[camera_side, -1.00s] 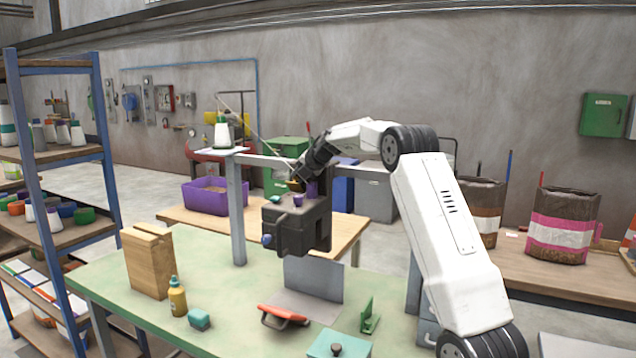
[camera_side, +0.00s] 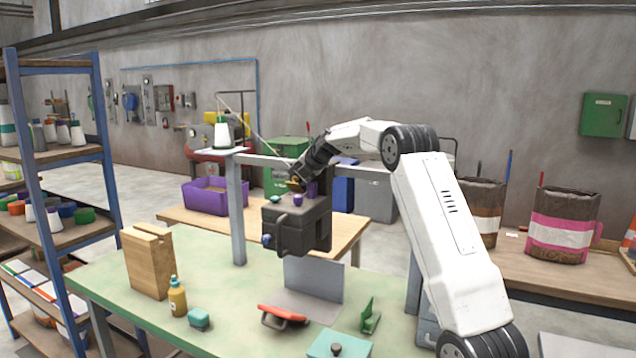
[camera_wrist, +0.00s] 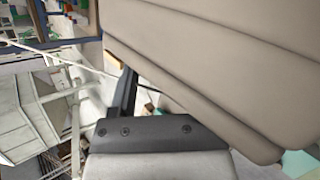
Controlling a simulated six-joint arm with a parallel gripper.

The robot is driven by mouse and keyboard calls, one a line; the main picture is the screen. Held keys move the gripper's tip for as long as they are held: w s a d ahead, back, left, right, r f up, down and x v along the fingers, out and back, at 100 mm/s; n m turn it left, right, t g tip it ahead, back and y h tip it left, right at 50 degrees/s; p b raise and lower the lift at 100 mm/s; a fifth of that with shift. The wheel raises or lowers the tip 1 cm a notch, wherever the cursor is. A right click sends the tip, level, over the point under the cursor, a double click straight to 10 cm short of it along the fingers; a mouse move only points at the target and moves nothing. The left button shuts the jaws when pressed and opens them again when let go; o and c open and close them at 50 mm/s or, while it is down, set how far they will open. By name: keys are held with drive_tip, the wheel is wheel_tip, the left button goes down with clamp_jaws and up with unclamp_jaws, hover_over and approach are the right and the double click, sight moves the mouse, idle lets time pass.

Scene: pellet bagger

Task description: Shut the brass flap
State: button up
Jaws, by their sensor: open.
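A small brass-coloured piece (camera_side: 294,185), which looks like the brass flap, shows on top of the dark machine head (camera_side: 302,230). It is too small to tell how far it stands open. My gripper (camera_side: 298,178) is at the top of the head, right by the brass piece. I cannot tell whether they touch. In the wrist view, a large beige surface and a grey block with a dark bracket fill much of the picture, and I cannot make out the flap there. My gripper is open, and nothing shows held in it.
Purple knobs (camera_side: 298,200) and a teal knob (camera_side: 275,198) sit on the head close to my gripper. A grey post (camera_side: 237,210) stands left of it.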

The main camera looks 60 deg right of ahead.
drive_tip(key=shift+d, duration=0.2)
drive_tip(key=shift+d+m+y, duration=0.8)
drive_tip(key=shift+d+y, duration=0.05)
drive_tip(key=shift+y, duration=0.55)
drive_tip(key=shift+d+y, duration=0.15)
drive_tip(key=shift+y, duration=0.25)
drive_tip(key=v, duration=0.8)
drive_tip(key=w+a+m+t, duration=0.3)
drive_tip(key=w+a, duration=0.3)
drive_tip(key=a, duration=0.3)
drive_tip(key=w+a+m+t, duration=0.3)
drive_tip(key=w+a, duration=0.3)
drive_tip(key=a, duration=0.4)
drive_tip(key=s+a+f+m+g+h, duration=0.1)
drive_tip(key=s+a+f+m+g, duration=0.1)
drive_tip(key=s+a+f+m, duration=0.2)
drive_tip(key=s+a+f+m+g+h, duration=0.1)
drive_tip(key=s+a+f+m+g, duration=0.1)
drive_tip(key=a+f, duration=0.7)
drive_tip(key=shift+s+a+m+g+h, duration=0.35)
drive_tip(key=shift+s+a+m, duration=0.45)
drive_tip(key=shift+m, duration=0.6)
